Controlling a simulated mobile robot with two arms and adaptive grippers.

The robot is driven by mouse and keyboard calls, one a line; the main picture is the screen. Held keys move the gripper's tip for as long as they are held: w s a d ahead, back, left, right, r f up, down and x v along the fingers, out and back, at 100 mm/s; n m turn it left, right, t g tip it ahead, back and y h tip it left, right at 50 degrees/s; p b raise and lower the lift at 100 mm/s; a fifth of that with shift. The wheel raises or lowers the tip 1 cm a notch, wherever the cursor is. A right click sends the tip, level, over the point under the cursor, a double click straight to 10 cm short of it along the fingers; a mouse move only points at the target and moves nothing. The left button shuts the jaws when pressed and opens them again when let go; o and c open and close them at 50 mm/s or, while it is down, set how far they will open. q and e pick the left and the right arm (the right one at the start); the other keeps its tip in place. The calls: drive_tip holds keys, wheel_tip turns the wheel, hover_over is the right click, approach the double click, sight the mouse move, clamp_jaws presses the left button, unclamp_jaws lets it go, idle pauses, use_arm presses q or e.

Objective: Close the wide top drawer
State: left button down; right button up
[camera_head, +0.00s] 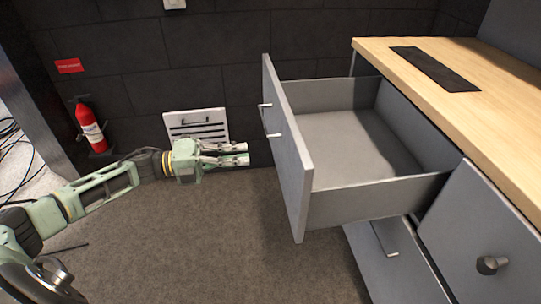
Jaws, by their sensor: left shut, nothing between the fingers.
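The wide top drawer (372,141) is pulled far out of the cabinet and looks empty inside. My left gripper (246,154) comes in from the left and is shut and empty. Its fingertips point right toward the panel, with a small gap visible between them and the panel in the picture. My right gripper is not in view.
The cabinet's wooden top (480,90) has a black inset strip (434,69). A lower drawer (395,262) and a knobbed door (487,265) sit below. A fire extinguisher (91,127) and a white wall vent (197,126) are at the back.

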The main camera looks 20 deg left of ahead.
sight(281, 152)
use_arm(q)
drive_tip(key=x, duration=0.6)
drive_tip(key=shift+w+d, duration=0.2)
drive_tip(key=shift+x, duration=0.75)
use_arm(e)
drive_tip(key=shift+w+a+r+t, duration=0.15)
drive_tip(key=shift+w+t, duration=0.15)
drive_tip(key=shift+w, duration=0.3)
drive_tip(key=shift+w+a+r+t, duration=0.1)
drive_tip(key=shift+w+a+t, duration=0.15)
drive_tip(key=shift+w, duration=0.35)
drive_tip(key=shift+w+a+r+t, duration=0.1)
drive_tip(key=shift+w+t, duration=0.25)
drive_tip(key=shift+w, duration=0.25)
